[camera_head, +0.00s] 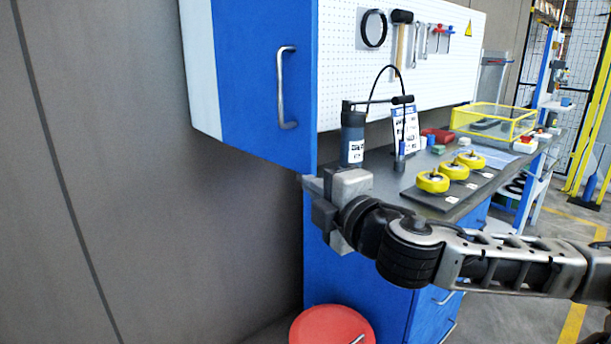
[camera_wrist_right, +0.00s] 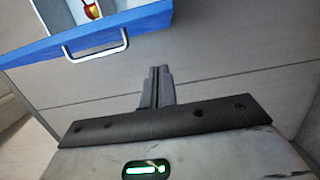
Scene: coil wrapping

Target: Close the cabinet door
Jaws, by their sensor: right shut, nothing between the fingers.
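The blue cabinet door (camera_head: 245,75) is at the upper middle of the head view, with an upright silver handle (camera_head: 287,88) near its right side. A pale panel (camera_head: 200,65) borders it on the left. In the wrist view a blue panel (camera_wrist_right: 110,30) with a silver handle (camera_wrist_right: 95,45) lies at upper left, and a pale space opens behind it. My right gripper (camera_head: 312,198) is below the door's lower right corner, apart from the handle. Its fingers (camera_wrist_right: 157,85) are together and empty. How far the door stands open is hard to tell. My left gripper is out of view.
A workbench (camera_head: 440,200) holds yellow round parts (camera_head: 433,181), a dark blue tool (camera_head: 353,135) and a yellow-framed box (camera_head: 495,120). A pegboard (camera_head: 440,50) with tools hangs above. A red stool (camera_head: 330,325) stands below. Bare grey wall (camera_head: 110,170) fills the left.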

